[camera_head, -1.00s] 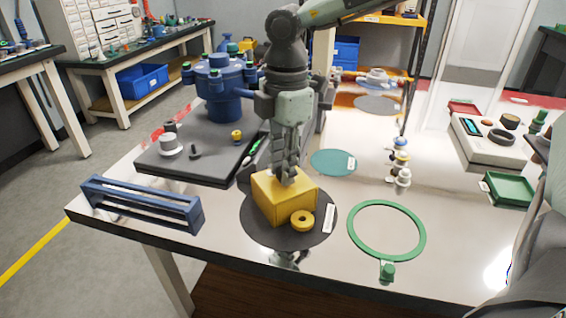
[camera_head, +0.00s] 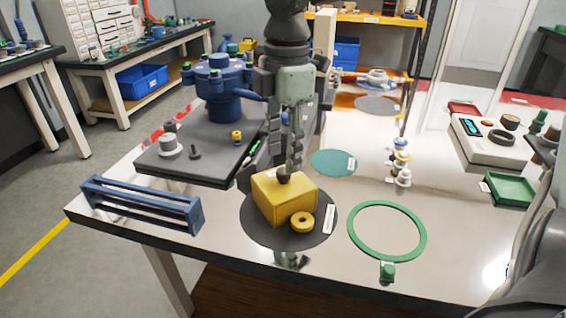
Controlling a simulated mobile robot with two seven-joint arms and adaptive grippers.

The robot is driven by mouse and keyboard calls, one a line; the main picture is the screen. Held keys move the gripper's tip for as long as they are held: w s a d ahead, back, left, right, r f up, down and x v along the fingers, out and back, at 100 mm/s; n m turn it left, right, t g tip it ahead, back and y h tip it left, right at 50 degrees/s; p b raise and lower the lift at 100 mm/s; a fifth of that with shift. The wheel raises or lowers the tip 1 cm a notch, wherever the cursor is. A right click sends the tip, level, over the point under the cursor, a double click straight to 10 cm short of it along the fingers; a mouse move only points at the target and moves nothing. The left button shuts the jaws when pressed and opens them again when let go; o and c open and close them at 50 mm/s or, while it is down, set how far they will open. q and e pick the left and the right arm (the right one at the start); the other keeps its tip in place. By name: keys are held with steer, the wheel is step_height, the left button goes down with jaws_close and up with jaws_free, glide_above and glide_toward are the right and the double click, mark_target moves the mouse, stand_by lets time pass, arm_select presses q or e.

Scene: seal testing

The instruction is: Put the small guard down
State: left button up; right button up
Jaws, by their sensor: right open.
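The small guard (camera_head: 272,203) is a yellow box with a dark knob (camera_head: 284,177) on top. It sits on a round dark mat (camera_head: 262,233) near the front of the table. My right gripper (camera_head: 277,163) is open just above and behind the guard, its fingers spread to either side above the knob. The gripper looks clear of the box, though the exact gap to the knob is hard to tell. My left gripper is not in view.
A yellow ring (camera_head: 302,222) lies against the guard's front right. A green ring (camera_head: 420,246) lies to the right and a blue slotted rack (camera_head: 142,206) to the left. A blue bolted vessel (camera_head: 222,102) stands behind on a dark plate (camera_head: 205,172).

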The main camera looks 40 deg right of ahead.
step_height(320, 180, up, 9)
steer(key=shift+f, duration=0.2)
